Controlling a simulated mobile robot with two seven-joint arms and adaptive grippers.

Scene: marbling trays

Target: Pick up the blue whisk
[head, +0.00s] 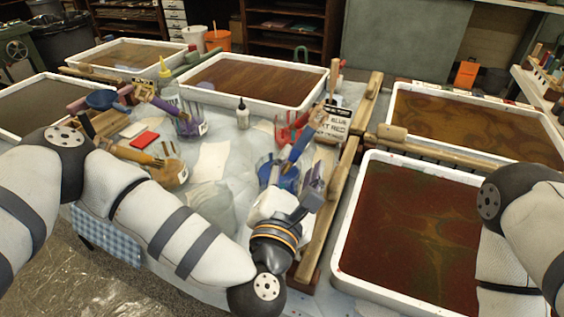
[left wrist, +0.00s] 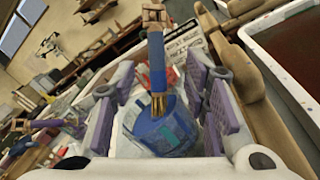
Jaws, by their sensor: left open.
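The blue whisk (head: 300,146) stands tilted in a blue jar (head: 290,180) in the middle of the table. In the left wrist view the whisk (left wrist: 157,62) has a blue band on its handle and straw-coloured bristles that go down into the blue jar (left wrist: 160,133). My left gripper (head: 298,172) is at the jar, partly hiding it. In the left wrist view its two purple-padded fingers (left wrist: 161,85) are open, one on each side of the whisk, with visible gaps and no contact seen. My right gripper is out of view; only part of that arm shows.
A wooden rail (head: 340,195) runs just right of the jar. Dark-filled white trays (head: 345,262) lie right of it, and another tray (head: 322,76) lies behind. A jar with an orange-handled whisk (head: 170,172) stands left. A small bottle (head: 242,115) and red rakes (head: 290,130) are nearby.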

